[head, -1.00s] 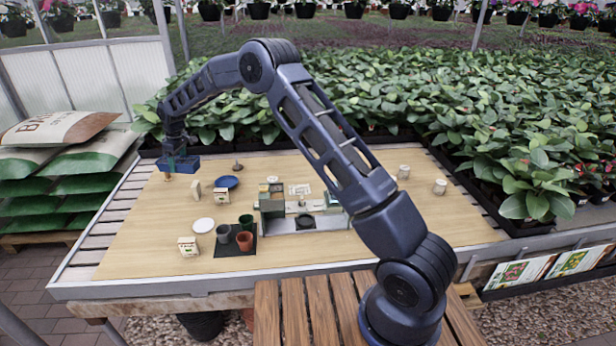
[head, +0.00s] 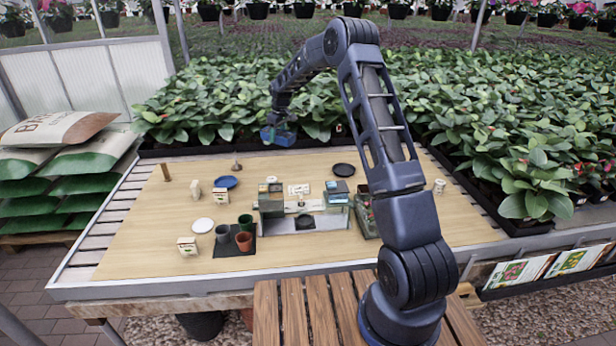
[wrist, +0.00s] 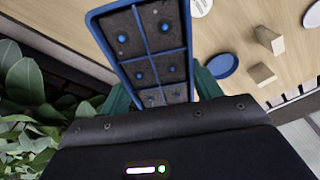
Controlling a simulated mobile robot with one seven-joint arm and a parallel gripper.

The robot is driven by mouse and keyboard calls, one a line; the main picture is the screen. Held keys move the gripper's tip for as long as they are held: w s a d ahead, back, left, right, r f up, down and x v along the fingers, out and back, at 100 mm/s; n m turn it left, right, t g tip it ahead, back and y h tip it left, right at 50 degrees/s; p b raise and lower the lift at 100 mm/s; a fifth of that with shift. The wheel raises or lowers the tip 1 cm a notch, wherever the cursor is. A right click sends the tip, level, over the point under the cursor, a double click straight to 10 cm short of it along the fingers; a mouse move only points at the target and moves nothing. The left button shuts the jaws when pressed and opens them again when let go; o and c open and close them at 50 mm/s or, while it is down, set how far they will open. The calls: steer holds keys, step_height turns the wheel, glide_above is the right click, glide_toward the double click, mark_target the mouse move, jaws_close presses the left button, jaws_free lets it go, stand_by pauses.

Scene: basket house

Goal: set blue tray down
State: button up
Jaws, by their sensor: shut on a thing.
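My gripper (head: 280,123) is raised near the back edge of the table, seen small in the head view. It is shut on the blue tray (head: 278,137), which hangs in the air in front of the plants. In the wrist view the tray (wrist: 127,60) shows a blue rim and dark cells with blue studs. The green fingers (wrist: 165,90) sit at both sides of its near end. The tray is apart from the wooden tabletop (head: 130,235). What lies directly below the tray is hard to tell.
A blue plate (head: 226,182), a white plate (head: 202,225) and pots on a black mat (head: 232,250) stand left of a grey stand (head: 300,222). A black dish (head: 344,170) lies at the back right. Leafy plants (head: 225,110) border the table's back edge.

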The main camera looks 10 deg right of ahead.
steer(key=w+d+m, duration=0.1)
steer(key=d+m, duration=0.1)
steer(key=d, duration=1.2)
steer(key=f, duration=2)
steer(key=shift+w+a, duration=0.15)
steer(key=shift+w, duration=0.05)
steer(key=o, duration=1.1)
steer(key=shift+f, duration=0.15)
